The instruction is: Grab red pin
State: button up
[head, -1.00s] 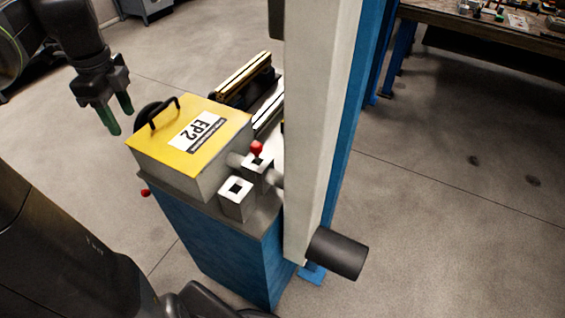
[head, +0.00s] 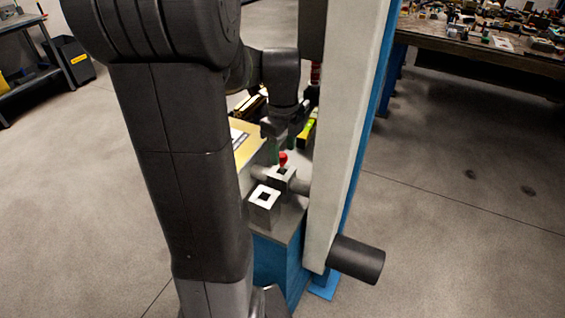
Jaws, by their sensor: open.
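The red pin (head: 283,158) shows its round red head above a small grey block (head: 289,181) on top of the blue stand. Its lower part is hidden in the block. I cannot tell whether a finger touches the pin. Nothing shows between the fingers.
A second block (head: 264,207) with an empty square hole stands in front of the pin's block. A pale upright column (head: 350,130) rises close to the right. My arm hides most of the yellow box (head: 246,150). A cluttered workbench (head: 480,50) stands at the back right.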

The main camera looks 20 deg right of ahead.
aim_at(282, 154)
notch_tip(282, 154, down, 4)
jog(key=shift+w+a, duration=0.1)
jog(key=c, duration=1.1)
jog(key=shift+o, duration=0.2)
jog(key=shift+r, duration=0.1)
notch_tip(282, 154, up, 7)
jog(key=shift+f, duration=0.1)
jog(key=s+a+b, duration=0.3)
jog(key=s+a, duration=0.9)
jog(key=s, duration=0.1)
jog(key=shift+a, duration=0.15)
